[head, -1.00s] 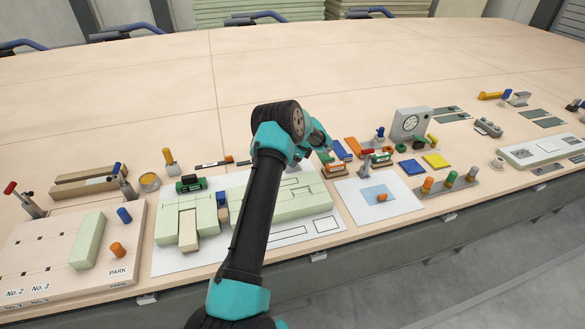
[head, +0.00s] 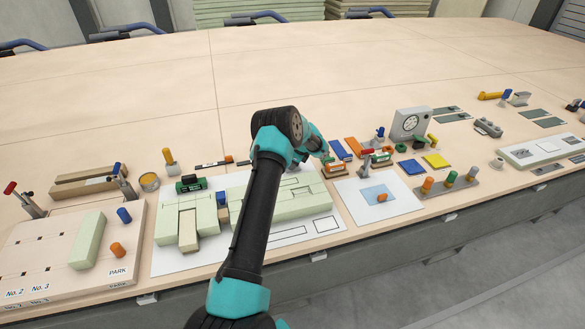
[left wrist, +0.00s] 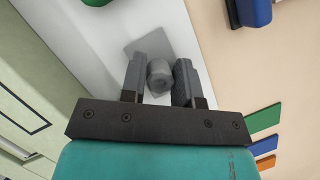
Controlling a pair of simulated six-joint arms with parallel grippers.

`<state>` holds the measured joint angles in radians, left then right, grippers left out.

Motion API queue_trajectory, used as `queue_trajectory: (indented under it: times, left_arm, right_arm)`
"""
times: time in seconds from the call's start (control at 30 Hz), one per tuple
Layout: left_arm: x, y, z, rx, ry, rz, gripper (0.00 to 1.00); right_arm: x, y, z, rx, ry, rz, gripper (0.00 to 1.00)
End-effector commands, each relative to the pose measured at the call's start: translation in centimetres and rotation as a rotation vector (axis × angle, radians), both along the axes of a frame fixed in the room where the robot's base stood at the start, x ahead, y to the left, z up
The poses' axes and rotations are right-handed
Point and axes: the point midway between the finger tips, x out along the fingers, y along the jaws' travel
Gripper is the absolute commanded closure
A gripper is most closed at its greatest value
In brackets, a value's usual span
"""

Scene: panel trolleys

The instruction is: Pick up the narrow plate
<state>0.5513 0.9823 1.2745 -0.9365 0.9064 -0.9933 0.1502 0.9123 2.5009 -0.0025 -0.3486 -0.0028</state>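In the left wrist view a small grey plate (left wrist: 146,45) with a grey round knob (left wrist: 159,76) lies on a white surface. I take it for the narrow plate, though its full outline is hidden. My left gripper (left wrist: 160,72) has one finger on each side of the knob. The gaps are too small to tell whether the fingers touch it. In the head view my left gripper (head: 322,152) reaches down beyond my arm, its fingertips and the plate mostly hidden. My right gripper is not in view.
Pale green blocks (head: 292,204) lie on a white sheet beside my arm. An orange-topped block (head: 334,168), a red-handled clamp (head: 366,165) and a dial box (head: 410,123) stand to the right.

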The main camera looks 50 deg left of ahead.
Motion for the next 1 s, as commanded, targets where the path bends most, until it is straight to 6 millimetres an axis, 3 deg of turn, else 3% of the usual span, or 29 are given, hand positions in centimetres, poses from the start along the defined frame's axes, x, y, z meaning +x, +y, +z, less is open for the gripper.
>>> queue_trajectory:
  times: [0.3,0.67,0.87,1.0]
  left_arm:
    - [0.0,0.0,0.0,0.0,0.0,0.0,1.0]
    - [0.0,0.0,0.3,0.001,-0.001,0.001,1.0]
    - [0.0,0.1,2.5,0.001,-0.002,0.0,1.0]
    - [0.1,0.0,5.0,0.002,-0.004,0.0,1.0]
  right_arm:
    - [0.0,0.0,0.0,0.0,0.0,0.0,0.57]
    - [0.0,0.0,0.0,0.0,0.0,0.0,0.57]
    - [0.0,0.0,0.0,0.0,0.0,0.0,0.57]
    - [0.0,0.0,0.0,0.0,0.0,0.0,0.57]
